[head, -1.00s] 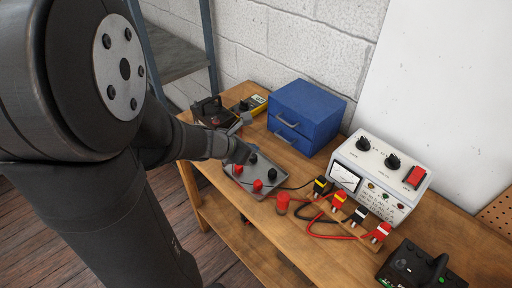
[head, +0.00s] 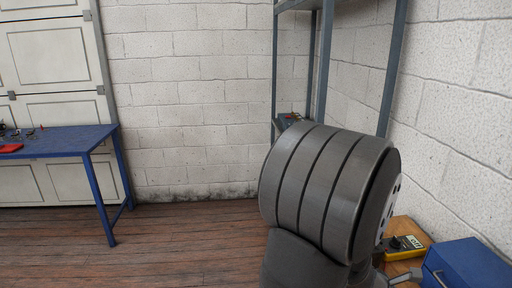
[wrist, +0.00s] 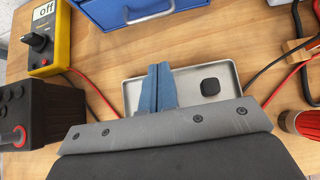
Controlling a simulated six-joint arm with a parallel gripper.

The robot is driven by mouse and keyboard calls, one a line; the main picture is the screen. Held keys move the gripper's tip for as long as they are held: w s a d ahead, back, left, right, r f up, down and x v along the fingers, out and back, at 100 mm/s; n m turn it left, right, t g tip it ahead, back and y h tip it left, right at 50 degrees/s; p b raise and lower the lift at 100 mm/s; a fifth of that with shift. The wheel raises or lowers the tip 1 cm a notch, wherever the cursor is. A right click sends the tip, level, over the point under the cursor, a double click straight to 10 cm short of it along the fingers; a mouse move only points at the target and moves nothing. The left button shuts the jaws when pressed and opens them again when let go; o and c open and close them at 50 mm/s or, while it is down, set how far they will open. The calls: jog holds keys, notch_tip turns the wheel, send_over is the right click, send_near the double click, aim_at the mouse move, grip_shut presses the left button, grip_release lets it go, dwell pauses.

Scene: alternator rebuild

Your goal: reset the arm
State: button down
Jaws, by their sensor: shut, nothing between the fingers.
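My gripper (wrist: 159,70) shows in the wrist view, its two blue fingers pressed together with nothing between them. It is over a grey metal plate (wrist: 218,74) with a raised rim and a black knob (wrist: 210,87) to the right of the fingers. The fingers hide part of the plate, and I cannot tell whether they touch it. In the head view only a thick part of my arm shows and the gripper is out of sight.
A yellow multimeter (wrist: 48,40) reading "off", a black device (wrist: 38,112) with a red terminal, a blue drawer box (wrist: 130,10) and a red cylinder (wrist: 300,122) surround the gripper. Red and black leads cross the wooden bench. A blue table (head: 60,141) stands far left in the head view.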

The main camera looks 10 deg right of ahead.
jog(key=x, duration=0.4)
jog(key=shift+d+f, duration=0.15)
jog(key=shift+d, duration=0.2)
jog(key=shift+d+r, duration=0.25)
jog(key=shift+d, duration=0.85)
jog(key=shift+d+r, duration=0.1)
jog(key=shift+d, duration=0.4)
